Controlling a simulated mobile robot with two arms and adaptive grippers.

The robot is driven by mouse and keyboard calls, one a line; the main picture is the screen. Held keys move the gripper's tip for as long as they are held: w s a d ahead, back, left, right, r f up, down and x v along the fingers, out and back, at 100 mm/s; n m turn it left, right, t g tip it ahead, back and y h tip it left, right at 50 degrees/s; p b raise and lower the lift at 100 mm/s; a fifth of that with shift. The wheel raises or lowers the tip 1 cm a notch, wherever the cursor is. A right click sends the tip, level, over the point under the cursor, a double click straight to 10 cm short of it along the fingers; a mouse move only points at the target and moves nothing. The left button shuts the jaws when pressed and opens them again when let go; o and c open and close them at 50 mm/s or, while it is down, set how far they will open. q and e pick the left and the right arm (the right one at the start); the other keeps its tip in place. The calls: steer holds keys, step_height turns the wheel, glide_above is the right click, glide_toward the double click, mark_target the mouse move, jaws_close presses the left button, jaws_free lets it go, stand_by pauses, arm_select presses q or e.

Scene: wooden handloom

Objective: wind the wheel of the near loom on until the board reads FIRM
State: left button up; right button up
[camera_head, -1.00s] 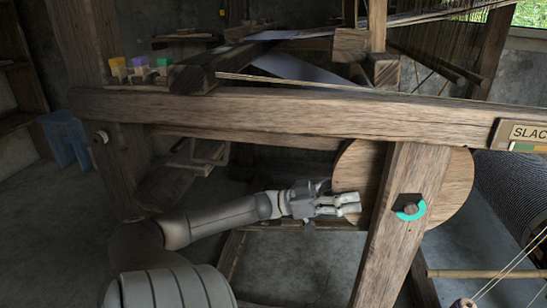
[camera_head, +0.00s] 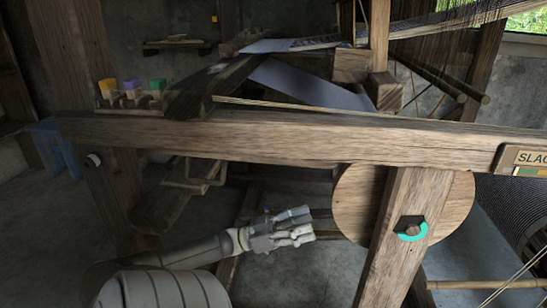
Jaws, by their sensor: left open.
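The wheel (camera_head: 355,207) of the near loom is a round wooden disc behind an upright post (camera_head: 392,235). The post hides its middle. The board (camera_head: 524,158) at the right edge is cut off and shows "SLAC", with a coloured strip under the letters. My left gripper (camera_head: 310,224) is open and empty, just left of the wheel's rim, its fingers pointing right. A small gap shows between its fingertips and the rim. My right gripper is not in view.
A thick wooden beam (camera_head: 280,138) runs across above my left gripper. A dark hub with a teal arc (camera_head: 411,231) sits on the post. Yellow, purple and teal blocks (camera_head: 131,88) stand at the upper left. A blue stool (camera_head: 50,150) is at the far left.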

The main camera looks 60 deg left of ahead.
arm_select(q)
steer(key=s+f+n+g+y+p, duration=0.3)
steer(key=f+y+p, duration=0.3)
steer(key=f+p, duration=0.2)
steer(key=s+a+f+n+g+y+p, duration=0.1)
steer(key=s+f+y+p, duration=0.4)
steer(key=f, duration=0.5)
steer(key=n+g+p, duration=0.1)
steer(key=n+p, duration=0.1)
steer(key=shift+f+g+y+p, duration=0.2)
steer(key=shift+g+y+p, duration=0.15)
steer(key=shift+g+y, duration=0.05)
